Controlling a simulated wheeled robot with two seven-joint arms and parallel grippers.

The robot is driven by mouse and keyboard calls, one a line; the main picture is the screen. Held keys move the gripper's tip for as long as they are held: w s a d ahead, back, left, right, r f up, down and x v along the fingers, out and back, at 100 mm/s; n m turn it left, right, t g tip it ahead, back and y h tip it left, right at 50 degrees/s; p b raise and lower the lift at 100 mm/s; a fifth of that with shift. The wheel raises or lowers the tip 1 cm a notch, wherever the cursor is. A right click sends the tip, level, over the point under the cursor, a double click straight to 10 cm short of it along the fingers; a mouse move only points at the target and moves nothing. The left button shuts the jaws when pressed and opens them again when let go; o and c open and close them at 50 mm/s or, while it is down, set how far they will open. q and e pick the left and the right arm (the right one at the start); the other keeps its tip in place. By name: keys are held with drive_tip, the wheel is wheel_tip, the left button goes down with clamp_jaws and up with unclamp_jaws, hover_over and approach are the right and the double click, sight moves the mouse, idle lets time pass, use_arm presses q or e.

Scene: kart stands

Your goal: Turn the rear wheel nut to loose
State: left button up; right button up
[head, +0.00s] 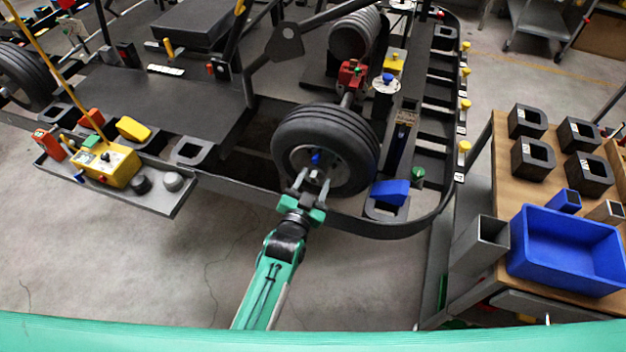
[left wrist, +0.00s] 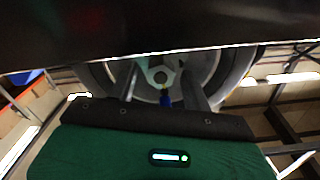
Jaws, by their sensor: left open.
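The rear wheel (head: 345,130) is a black tyre with a grey hub at the kart's near corner. Its pale wheel nut (head: 313,174) sits at the hub centre, with a small blue part (head: 316,158) just above it. My left gripper (head: 312,182) is open, its two fingers pointing at the hub on either side of the nut. In the left wrist view the nut (left wrist: 160,76) shows between the spread fingers, with the blue part (left wrist: 165,101) beside it. I cannot tell whether the fingers touch the nut. My right gripper is out of view.
The kart's curved black bumper (head: 385,231) runs below the wheel. A blue wedge (head: 390,192) stands right of the wheel. A grey tray (head: 170,203) with a yellow box (head: 107,168) is at left. A wooden table (head: 507,185) with a blue bin (head: 565,243) is at right. The front floor is clear.

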use_arm(q)
drive_tip(key=c, duration=1)
drive_tip(key=shift+o, duration=0.2)
drive_tip(key=shift+n, duration=0.8)
drive_tip(key=o, duration=1)
drive_tip(key=shift+c, duration=0.2)
drive_tip(key=b+v, duration=0.2)
drive_tip(key=v, duration=1.1)
drive_tip(key=shift+s+b, duration=0.35)
drive_tip(key=shift+a, duration=0.15)
